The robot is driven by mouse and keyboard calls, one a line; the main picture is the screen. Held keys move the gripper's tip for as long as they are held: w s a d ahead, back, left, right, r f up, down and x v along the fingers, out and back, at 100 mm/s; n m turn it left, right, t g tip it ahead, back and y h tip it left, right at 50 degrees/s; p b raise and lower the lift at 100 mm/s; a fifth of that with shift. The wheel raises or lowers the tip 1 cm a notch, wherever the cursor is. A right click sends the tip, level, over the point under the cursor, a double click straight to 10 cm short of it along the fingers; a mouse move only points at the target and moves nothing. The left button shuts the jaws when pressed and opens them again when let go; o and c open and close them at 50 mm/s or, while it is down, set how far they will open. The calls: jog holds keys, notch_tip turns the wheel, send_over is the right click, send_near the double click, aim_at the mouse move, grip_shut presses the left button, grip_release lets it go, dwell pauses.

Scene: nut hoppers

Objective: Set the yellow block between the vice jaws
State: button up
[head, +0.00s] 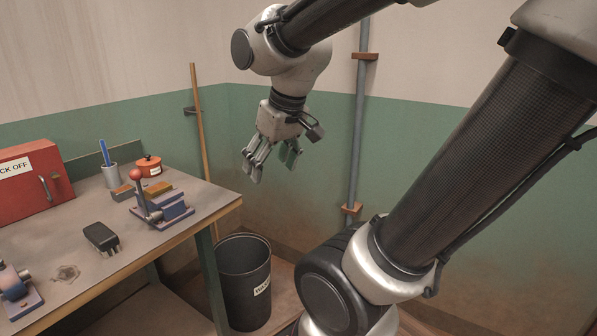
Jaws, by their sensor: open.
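A small yellow-brown block (158,188) lies toward the back of the workbench, partly hidden behind a blue device with a red ball-topped lever (165,212). I cannot tell for sure whether this device is the vice. Another blue and grey device (16,285) is cut off at the lower left edge and could also be the vice; its jaws are not clear. My gripper (271,168) is open and empty, pointing down in the air to the right of the bench, apart from the block and both devices.
The workbench (205,198) also bears a red box (30,180), a grey cup (112,176) with a blue tool, an orange-red pot (149,167), a reddish block (122,192) and a black object (101,237). A black bin (245,285) stands right of the bench.

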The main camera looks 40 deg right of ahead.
jog(key=s+d, duration=0.2)
jog(key=s, duration=0.5)
jog(key=shift+s+m, duration=0.15)
jog(key=shift+m, duration=0.25)
